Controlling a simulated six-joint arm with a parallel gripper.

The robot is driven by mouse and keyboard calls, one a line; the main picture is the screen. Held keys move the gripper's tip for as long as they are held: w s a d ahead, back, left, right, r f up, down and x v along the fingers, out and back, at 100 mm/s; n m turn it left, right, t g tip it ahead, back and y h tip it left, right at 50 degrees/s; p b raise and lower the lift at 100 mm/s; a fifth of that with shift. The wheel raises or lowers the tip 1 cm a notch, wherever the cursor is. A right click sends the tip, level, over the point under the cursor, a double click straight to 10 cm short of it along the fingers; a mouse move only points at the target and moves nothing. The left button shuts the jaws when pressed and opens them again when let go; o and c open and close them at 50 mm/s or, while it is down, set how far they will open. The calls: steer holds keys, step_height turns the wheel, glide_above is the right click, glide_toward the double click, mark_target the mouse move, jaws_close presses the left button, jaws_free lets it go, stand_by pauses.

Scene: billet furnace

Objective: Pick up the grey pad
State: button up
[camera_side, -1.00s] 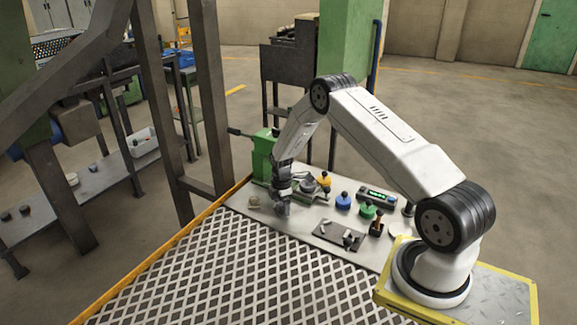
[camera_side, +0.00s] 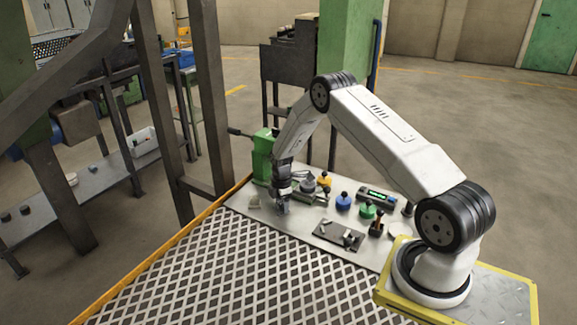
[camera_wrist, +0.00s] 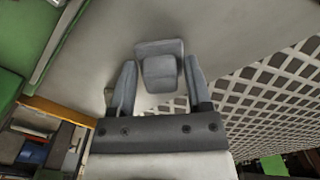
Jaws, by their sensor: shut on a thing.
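The grey pad (camera_wrist: 159,72) shows in the wrist view as a rounded grey block with a wider flat part behind it. It lies between the two fingers of my gripper (camera_wrist: 160,64), which is shut on it. In the side view my gripper (camera_side: 283,207) points down at the left part of the pale bench plate. The pad is too small and too covered by the fingers to make out clearly there.
A green vise-like device (camera_side: 262,158) stands behind my gripper. Blue (camera_side: 343,202), green (camera_side: 368,211) and yellow (camera_side: 324,180) knobs, a display box (camera_side: 376,196) and a dark plate (camera_side: 338,234) lie to the right. Open grating is in front.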

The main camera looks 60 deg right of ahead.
steer(key=shift+r, duration=0.65)
steer(key=s+a+r, duration=0.5)
steer(key=s+r, duration=0.6)
steer(key=s, duration=0.2)
steer(key=shift+a+r, duration=0.15)
steer(key=shift+a, duration=0.05)
